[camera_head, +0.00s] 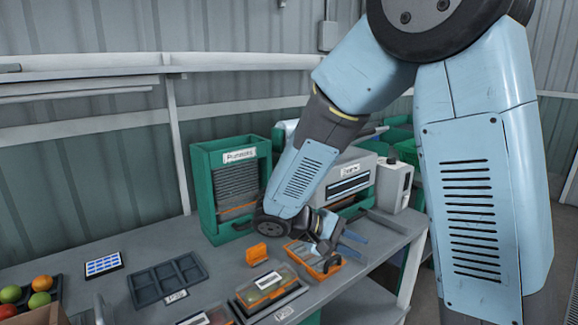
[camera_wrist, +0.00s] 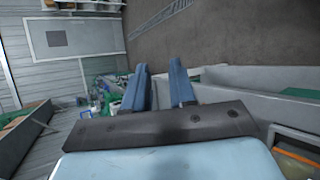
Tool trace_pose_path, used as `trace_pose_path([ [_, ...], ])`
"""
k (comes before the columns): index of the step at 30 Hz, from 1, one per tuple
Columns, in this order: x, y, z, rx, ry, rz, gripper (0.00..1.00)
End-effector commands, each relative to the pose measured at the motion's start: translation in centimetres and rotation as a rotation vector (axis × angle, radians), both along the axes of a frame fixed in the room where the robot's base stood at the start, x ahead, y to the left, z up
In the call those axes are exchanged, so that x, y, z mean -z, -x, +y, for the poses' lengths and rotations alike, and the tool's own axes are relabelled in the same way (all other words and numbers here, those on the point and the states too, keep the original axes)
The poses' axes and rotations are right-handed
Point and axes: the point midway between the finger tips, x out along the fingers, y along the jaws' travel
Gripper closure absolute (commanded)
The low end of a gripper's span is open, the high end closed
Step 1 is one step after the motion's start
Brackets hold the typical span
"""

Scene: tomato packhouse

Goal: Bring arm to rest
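My arm, in light blue, reaches down from the top right in the head view over the right part of the bench. My gripper (camera_head: 352,244) is low over the bench's right end, by an orange tray (camera_head: 333,268); I cannot tell whether it touches the tray. In the wrist view my gripper (camera_wrist: 159,72) shows two blue fingers standing apart with nothing between them. Its fingers point toward the floor and wall past the bench.
The grey bench (camera_head: 70,237) carries a green rack (camera_head: 203,182), a labelled machine (camera_head: 345,172), a black compartment tray (camera_head: 167,281), a clear-lidded punnet (camera_head: 266,285) and a small orange block (camera_head: 257,254). Tomatoes (camera_head: 41,283) lie at the far left. Bare bench shows at the left rear.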

Motion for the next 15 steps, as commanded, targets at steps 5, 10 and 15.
trace_pose_path([
  [5, -2.1, 2.0, -2.9, 0.098, -0.164, 0.007, 0.75],
  [10, -3.8, 3.9, -4.8, 0.166, -0.325, -0.003, 0.75],
  [15, -5.3, 5.9, -6.3, 0.214, -0.486, -0.036, 0.75],
])
